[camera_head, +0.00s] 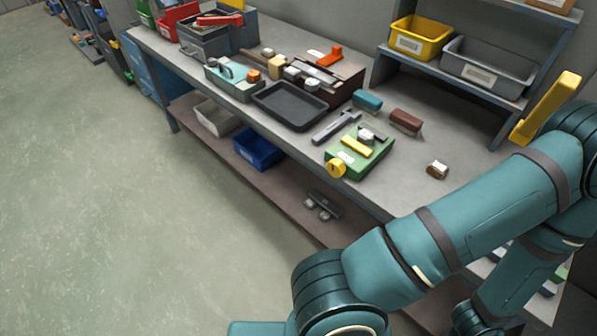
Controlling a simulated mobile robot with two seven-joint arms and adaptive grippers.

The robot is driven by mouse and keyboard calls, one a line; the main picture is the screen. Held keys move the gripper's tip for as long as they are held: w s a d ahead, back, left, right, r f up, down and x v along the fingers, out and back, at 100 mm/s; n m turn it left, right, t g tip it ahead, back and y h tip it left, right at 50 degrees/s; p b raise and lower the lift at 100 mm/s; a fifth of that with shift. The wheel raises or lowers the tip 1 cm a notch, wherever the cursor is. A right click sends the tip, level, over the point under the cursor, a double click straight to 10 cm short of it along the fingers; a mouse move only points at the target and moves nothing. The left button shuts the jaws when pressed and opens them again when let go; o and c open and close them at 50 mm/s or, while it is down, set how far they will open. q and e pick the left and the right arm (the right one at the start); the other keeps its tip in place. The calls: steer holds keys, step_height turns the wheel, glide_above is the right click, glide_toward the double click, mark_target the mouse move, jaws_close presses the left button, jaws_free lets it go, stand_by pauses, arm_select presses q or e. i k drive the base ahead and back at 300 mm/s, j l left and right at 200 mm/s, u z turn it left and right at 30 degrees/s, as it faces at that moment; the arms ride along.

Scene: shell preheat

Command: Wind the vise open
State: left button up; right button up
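A green block-like fixture (375,165) sits near the front edge of the workbench. A yellow bar and grey metal parts lie on its top. A round yellow knob (336,168) is at its front left corner. It may be the vise, but I cannot tell for sure, nor can I see a jaw gap. A smaller teal device (234,86) with an orange knob (253,75) stands farther left on the bench. My teal arm links fill the lower right, well apart from the fixture. Neither gripper is in view.
A black tray (290,106), a hammer-like tool (336,127), a teal block (367,100) and a brown block (405,121) lie nearby. A yellow bin (421,39) and a grey bin (488,70) stand on the shelf. The floor at left is clear.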

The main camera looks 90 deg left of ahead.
mark_target(335, 167)
steer(key=i+u, duration=0.1)
steer(key=u, duration=0.4)
steer(key=i+l+u, duration=0.1)
steer(key=u, duration=0.35)
steer(key=l+u, duration=0.2)
steer(key=u, duration=0.3)
steer(key=i+l+u, duration=0.1)
steer(key=u, duration=0.35)
steer(key=l+u, duration=0.25)
steer(key=u, duration=0.25)
steer(key=l+u, duration=0.2)
steer(key=u, duration=0.25)
